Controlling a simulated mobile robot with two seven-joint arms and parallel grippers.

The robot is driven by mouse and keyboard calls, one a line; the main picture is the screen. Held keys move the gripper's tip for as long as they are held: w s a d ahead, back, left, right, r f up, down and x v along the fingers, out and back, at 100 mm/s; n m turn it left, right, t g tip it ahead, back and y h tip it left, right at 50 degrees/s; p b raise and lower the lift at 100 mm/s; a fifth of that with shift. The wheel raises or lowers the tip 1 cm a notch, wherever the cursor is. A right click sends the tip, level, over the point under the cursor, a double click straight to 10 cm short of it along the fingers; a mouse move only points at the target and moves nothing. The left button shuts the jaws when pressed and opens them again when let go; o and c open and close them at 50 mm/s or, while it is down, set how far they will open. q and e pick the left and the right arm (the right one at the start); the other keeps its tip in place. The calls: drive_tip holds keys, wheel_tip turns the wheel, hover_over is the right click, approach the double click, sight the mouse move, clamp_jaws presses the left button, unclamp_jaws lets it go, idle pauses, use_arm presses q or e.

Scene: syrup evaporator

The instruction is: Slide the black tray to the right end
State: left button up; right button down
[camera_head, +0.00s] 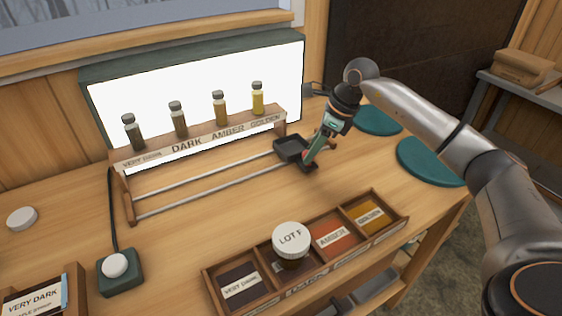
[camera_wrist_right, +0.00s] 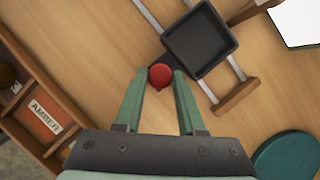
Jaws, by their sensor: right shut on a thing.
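The black tray (camera_head: 289,143) sits on two metal rails (camera_head: 205,178), close to their right end. It also shows in the right wrist view (camera_wrist_right: 201,40), with a short stretch of rail between it and the wooden end piece (camera_wrist_right: 236,96). A red knob (camera_wrist_right: 160,77) stands at the tray's near side. My right gripper (camera_head: 309,160) is shut on the red knob, its green fingers on either side in the right wrist view (camera_wrist_right: 158,78). The tray looks empty. My left gripper is not in view.
Behind the rails, a shelf holds several sample bottles (camera_head: 220,108) before a lit panel (camera_head: 200,85). A wooden compartment box (camera_head: 205,275) with a white-lidded jar (camera_head: 291,240) stands in front. Teal discs (camera_head: 430,162) lie to the right.

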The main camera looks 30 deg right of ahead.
drive_tip(key=d, duration=0.5)
drive_tip(key=shift+d, duration=0.1)
drive_tip(key=c, duration=0.5)
unclamp_jaws()
drive_tip(key=shift+r, duration=0.1)
drive_tip(key=v, duration=1.2)
drive_tip(key=shift+s+r+p, duration=0.1)
drive_tip(key=shift+r+p, duration=0.05)
drive_tip(key=shift+p, duration=0.25)
